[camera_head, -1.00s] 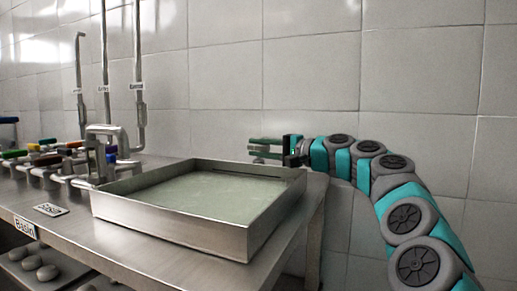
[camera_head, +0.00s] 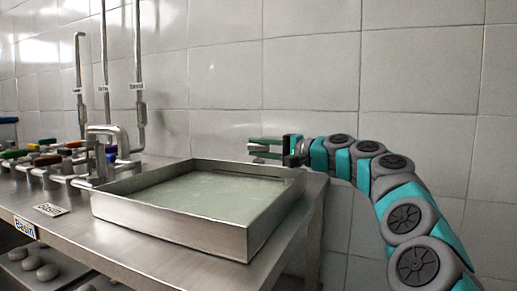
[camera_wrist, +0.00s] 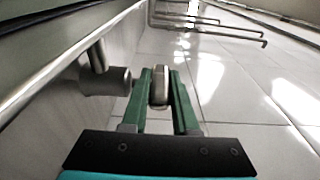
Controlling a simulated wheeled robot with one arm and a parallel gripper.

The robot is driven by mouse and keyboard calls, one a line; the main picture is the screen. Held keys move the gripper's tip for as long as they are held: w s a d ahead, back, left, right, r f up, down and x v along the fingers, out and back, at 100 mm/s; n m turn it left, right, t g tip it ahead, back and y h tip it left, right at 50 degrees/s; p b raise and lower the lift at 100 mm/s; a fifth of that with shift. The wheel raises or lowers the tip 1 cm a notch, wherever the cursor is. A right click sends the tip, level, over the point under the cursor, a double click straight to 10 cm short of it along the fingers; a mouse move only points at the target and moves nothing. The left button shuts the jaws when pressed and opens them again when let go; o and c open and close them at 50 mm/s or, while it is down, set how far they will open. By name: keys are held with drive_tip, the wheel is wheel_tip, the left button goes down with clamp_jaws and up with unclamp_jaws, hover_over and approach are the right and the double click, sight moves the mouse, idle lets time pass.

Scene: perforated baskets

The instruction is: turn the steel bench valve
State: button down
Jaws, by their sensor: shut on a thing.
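My gripper (camera_head: 265,148) reaches in from the right at the back right corner of the steel basin, near the tiled wall. In the wrist view its green fingers (camera_wrist: 160,100) are shut on a rounded grey metal handle, which I take to be the steel bench valve (camera_wrist: 159,86). The handle stands between the two fingers, one on each side. In the head view only a small grey part of it shows by the fingers, so its turned angle cannot be told. A short metal stub (camera_wrist: 104,80) sits just left of the fingers in the wrist view.
The shallow steel basin (camera_head: 180,221) holds pale greenish liquid on the metal bench (camera_head: 110,240). Several valves with coloured handles (camera_head: 45,158) and a bent steel spout (camera_head: 108,133) stand at the left. Vertical pipes (camera_head: 137,70) run up the wall.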

sight(269, 149)
drive_tip(key=shift+f, duration=0.15)
idle(0.3)
drive_tip(key=c, duration=1)
unclamp_jaws()
drive_tip(key=shift+o, duration=0.2)
drive_tip(key=v, duration=0.6)
drive_tip(key=shift+s+d, duration=0.1)
drive_tip(key=shift+d, duration=0.1)
drive_tip(key=shift+s+d, duration=0.3)
drive_tip(key=shift+d, duration=0.25)
